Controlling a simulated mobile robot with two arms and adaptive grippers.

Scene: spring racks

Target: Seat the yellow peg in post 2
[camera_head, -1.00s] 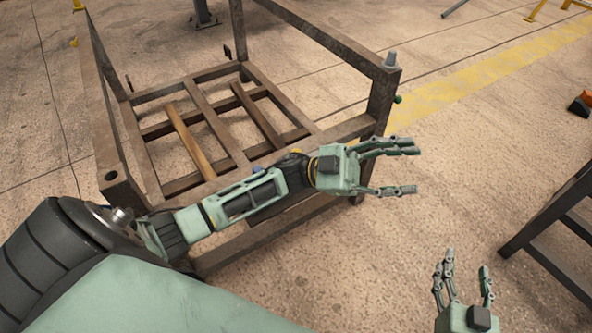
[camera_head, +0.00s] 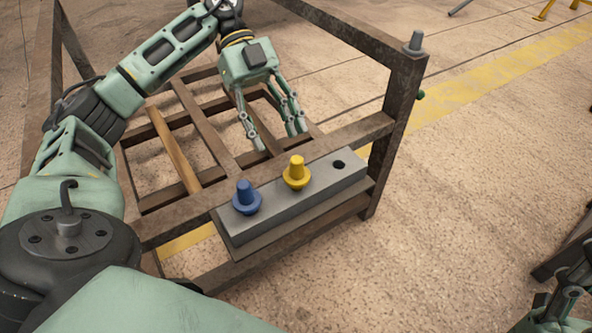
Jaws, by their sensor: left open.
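The yellow peg (camera_head: 297,173) stands upright in a grey block (camera_head: 317,188) on the rack's near side. A blue peg (camera_head: 246,198) stands to its left in the same block, and an empty dark hole (camera_head: 338,165) is to its right. My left gripper (camera_head: 276,142) is open and empty, its fingers pointing down above the rack, just behind the yellow peg in the picture and apart from it. My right gripper (camera_head: 566,302) shows only partly at the lower right corner. No number shows on any post, so I cannot tell which is post 2.
The brown metal rack (camera_head: 386,127) has upright corner posts and slatted bars. A grey peg (camera_head: 415,42) stands on its right post, with a green knob (camera_head: 420,94) below. A dark frame (camera_head: 568,245) stands at the right edge. The floor between is clear.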

